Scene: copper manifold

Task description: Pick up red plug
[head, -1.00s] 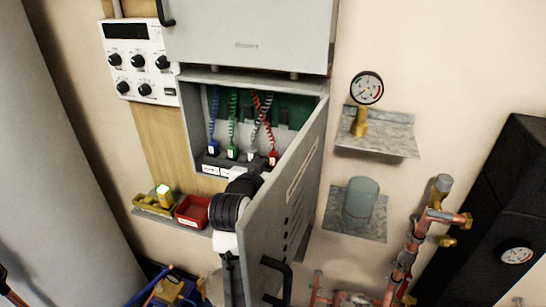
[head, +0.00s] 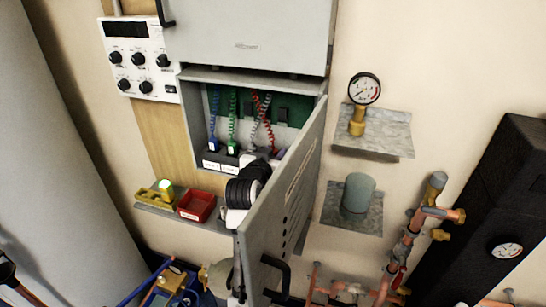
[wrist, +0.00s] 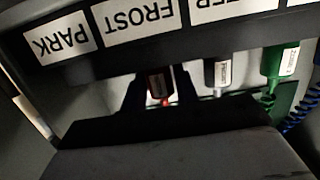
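The red plug (wrist: 160,86) shows in the wrist view, dark with a white label and a bit of red cord below it. It sits under the labelled strip in the open cabinet. My gripper (wrist: 160,76) has its two dark fingers on either side of the plug, apart, with what looks like a small gap at each side. In the head view the red coiled cord (head: 268,132) hangs down at the right of the cabinet, and my arm hides the plug and the fingertips.
Grey (wrist: 217,74) and green (wrist: 282,62) plugs stand beside it. The labelled strip (wrist: 150,32) is close by. The open cabinet door (head: 283,190) stands just right of my arm. A red bin (head: 197,206) and a yellow holder (head: 155,196) lie on a lower shelf.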

